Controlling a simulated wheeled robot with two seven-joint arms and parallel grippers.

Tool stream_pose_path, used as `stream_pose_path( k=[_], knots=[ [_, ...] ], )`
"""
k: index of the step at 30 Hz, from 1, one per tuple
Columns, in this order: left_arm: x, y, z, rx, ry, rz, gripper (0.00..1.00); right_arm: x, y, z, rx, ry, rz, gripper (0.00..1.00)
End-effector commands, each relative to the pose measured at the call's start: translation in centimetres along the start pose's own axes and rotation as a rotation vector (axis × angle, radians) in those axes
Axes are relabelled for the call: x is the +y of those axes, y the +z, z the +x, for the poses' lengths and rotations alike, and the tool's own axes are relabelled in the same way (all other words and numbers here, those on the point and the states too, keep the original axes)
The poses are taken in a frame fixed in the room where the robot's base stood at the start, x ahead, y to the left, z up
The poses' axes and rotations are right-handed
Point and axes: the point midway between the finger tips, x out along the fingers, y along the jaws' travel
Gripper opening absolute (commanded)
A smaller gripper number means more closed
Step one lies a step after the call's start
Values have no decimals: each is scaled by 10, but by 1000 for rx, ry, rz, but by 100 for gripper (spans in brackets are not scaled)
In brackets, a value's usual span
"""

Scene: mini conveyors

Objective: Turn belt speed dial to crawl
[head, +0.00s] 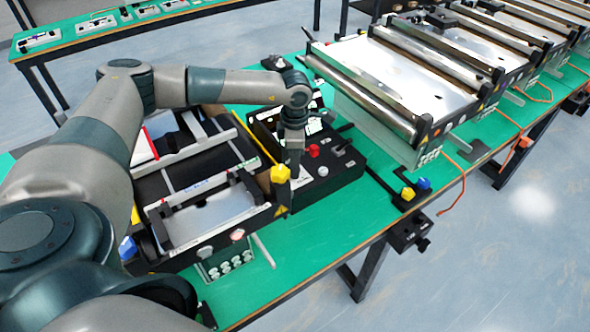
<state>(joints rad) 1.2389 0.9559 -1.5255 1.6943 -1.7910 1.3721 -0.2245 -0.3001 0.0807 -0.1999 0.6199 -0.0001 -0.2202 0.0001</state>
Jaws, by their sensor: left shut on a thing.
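A black control box (332,177) lies on the green bench beside the near conveyor. My left arm reaches in from the left, over the near conveyor, and its gripper (292,168) points down at the left part of the box top. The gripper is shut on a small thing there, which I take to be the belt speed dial. The dial and its markings are hidden by the fingers, so its setting cannot be read. My right gripper is not in view.
A red button (313,150) and a pale knob (323,171) sit on the box close to my gripper. The near conveyor (215,212) is left of the box. Larger roller conveyors (395,80) stand at the back right. Green bench (335,225) is clear in front.

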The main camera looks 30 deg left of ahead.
Motion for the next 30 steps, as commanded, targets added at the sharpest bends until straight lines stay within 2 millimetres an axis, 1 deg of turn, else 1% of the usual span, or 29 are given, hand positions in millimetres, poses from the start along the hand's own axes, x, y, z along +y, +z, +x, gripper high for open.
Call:
stream_pose_path(
  k=[1,6,12,22,23,24,25,30],
  knots=[
    [1,1,3,-4,4,25,6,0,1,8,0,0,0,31],
    [1,1,0,-4,4,98,6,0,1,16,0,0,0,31],
    [1,0,-2,-3,4,132,6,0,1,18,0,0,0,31],
    [1,0,-2,-3,4,133,6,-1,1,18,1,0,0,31],
    [1,0,-2,-3,4,133,33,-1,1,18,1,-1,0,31],
    [1,0,-2,-2,4,133,42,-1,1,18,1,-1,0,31],
    [1,0,-2,-2,3,133,47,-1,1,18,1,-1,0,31],
    [0,0,-1,-1,2,133,47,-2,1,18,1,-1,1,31]
  ],
)
